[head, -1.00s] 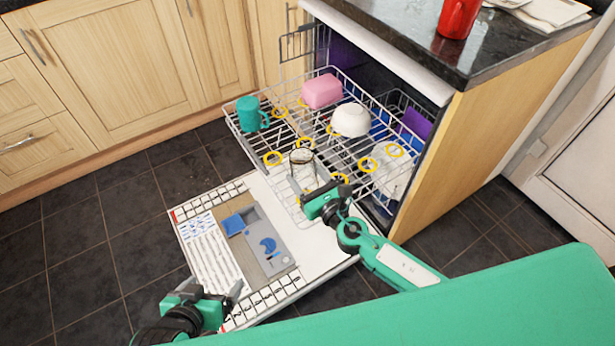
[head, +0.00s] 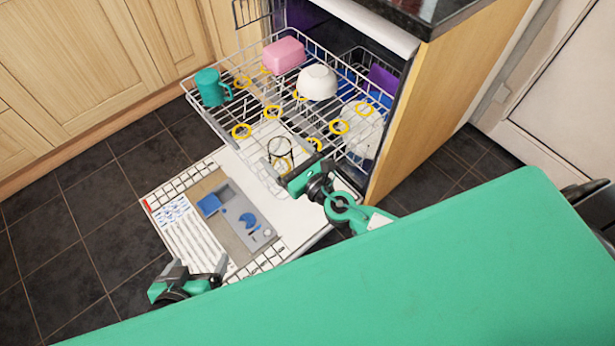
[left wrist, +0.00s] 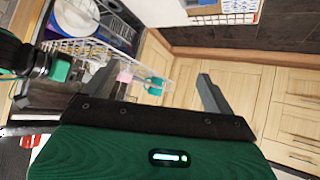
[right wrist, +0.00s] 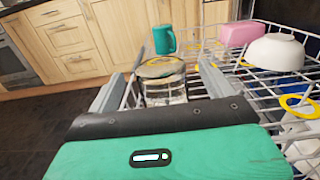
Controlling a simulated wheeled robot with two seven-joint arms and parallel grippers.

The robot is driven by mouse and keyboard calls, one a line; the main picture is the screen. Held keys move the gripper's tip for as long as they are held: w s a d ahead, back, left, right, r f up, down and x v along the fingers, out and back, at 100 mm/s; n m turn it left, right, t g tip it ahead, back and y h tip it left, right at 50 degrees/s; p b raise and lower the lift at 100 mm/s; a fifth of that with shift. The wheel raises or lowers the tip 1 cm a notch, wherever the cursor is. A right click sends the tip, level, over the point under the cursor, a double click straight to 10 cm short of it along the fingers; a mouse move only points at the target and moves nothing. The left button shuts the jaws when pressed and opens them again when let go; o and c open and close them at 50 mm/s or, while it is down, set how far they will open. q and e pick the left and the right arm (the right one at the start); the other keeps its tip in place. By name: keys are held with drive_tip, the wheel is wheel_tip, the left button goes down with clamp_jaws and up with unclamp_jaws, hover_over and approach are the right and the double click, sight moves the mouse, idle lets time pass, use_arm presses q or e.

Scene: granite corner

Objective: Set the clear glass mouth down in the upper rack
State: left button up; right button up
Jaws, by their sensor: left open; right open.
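The clear glass (head: 281,150) stands at the front part of the upper rack (head: 216,128), near the rack's front edge. It looks upright on its axis; I cannot tell for certain which end is its mouth. My right gripper (head: 291,180) is open, just on the near side of the glass. In the right wrist view the glass (right wrist: 165,88) shows between and beyond the open fingers (right wrist: 160,75), with no visible grip on it. My left gripper (head: 200,268) is open and empty, low over the near end of the dishwasher door, away from the glass.
A teal mug (head: 211,88), a pink container (head: 284,55) and a white bowl (head: 317,82) occupy the upper rack's back and left. Several yellow rings (head: 241,131) mark the rack. The open door (head: 290,215) lies below. A wooden side panel (head: 440,100) stands right.

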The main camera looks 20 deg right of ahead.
use_arm(q)
drive_tip(key=d, duration=0.1)
drive_tip(key=d+t+h, duration=0.1)
drive_tip(key=d+t+b, duration=0.1)
drive_tip(key=shift+w+d+r, duration=0.15)
drive_tip(key=shift+w+d, duration=0.1)
use_arm(e)
drive_tip(key=v, duration=1.1)
drive_tip(key=shift+s+r, duration=0.1)
drive_tip(key=shift+r, duration=0.05)
